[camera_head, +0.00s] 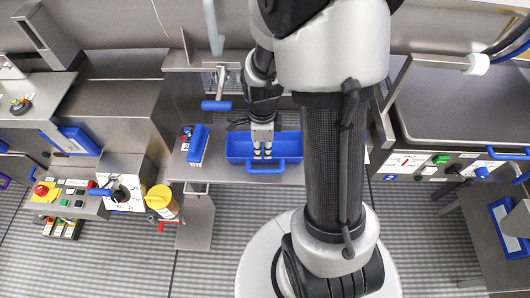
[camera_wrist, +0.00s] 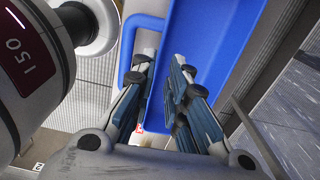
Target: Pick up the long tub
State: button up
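The long tub (camera_head: 237,148) is blue, with a loop handle on its near side. It sits on a grey metal shelf (camera_head: 222,172) in the middle of the head view. My gripper (camera_head: 262,154) points down at the tub's middle, near the handle side. In the wrist view the tub (camera_wrist: 222,42) fills the upper middle, and its handle shows on the left. My gripper (camera_wrist: 161,64) has its fingers apart, one on each side of the tub's handle-side wall. I cannot tell whether either finger touches the wall.
A blue brush-like item (camera_head: 198,144) stands on the shelf left of the tub. A blue-handled lever (camera_head: 216,105) hangs just above and behind it. A yellow container (camera_head: 160,199) is at the lower left. Metal machines with control panels flank both sides.

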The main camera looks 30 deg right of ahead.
jog(key=f, duration=0.1)
jog(key=f+b, duration=0.1)
jog(key=f, duration=0.1)
jog(key=f+b, duration=0.1)
jog(key=f, duration=0.1)
jog(key=shift+s+d+f, duration=0.1)
jog(key=shift+s+d, duration=0.15)
jog(key=shift+s, duration=0.05)
jog(key=shift+c, duration=0.5)
grip_shut()
